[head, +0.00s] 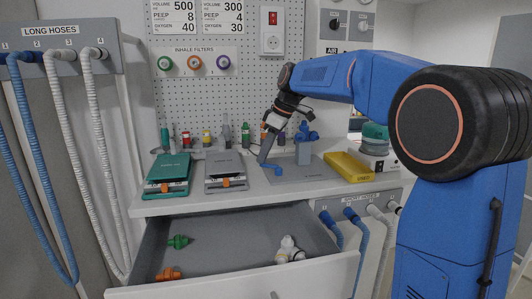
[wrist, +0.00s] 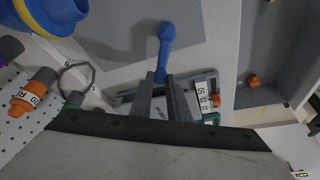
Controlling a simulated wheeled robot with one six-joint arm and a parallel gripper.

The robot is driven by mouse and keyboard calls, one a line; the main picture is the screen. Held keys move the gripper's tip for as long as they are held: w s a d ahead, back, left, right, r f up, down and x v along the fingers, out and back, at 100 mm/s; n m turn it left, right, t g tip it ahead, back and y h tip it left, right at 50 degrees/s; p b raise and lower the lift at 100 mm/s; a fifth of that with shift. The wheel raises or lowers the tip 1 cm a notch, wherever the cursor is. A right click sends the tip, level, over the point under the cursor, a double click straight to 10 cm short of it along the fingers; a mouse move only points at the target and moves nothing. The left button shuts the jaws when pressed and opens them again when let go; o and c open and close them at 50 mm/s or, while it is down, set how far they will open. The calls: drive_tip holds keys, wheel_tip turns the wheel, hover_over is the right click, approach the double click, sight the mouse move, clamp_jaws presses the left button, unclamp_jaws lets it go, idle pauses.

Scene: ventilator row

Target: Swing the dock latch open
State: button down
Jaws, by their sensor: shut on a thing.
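The dock is a flat grey plate (head: 305,178) on the counter, with an upright grey and blue post (head: 304,150) on it. A small blue latch lever (head: 279,171) lies low at the plate's left side. It also shows in the wrist view (wrist: 165,48) as a blue bar with a rounded end. My gripper (head: 264,162) reaches down to the lever from above. In the wrist view its two grey fingers (wrist: 163,82) are shut on the near end of the lever, which is partly hidden between them.
A green device (head: 168,174) and a grey device (head: 226,170) lie left of the dock. A yellow tray (head: 348,167) lies to its right. Below, an open drawer (head: 240,229) holds green, orange and white fittings. Several small bottles stand behind, against the pegboard (head: 260,95).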

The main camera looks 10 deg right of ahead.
drive_tip(key=n, duration=0.1)
drive_tip(key=s+n, duration=0.1)
drive_tip(key=n+g, duration=0.1)
drive_tip(key=shift+s+a, duration=0.15)
drive_tip(key=shift+a, duration=0.1)
drive_tip(key=shift+s+n+g, duration=0.5)
drive_tip(key=shift+n, duration=0.7)
drive_tip(key=c, duration=1.7)
unclamp_jaws()
drive_tip(key=v, duration=1.7)
drive_tip(key=shift+w+d, duration=0.1)
drive_tip(key=shift+d, duration=0.3)
drive_tip(key=shift+y, duration=0.3)
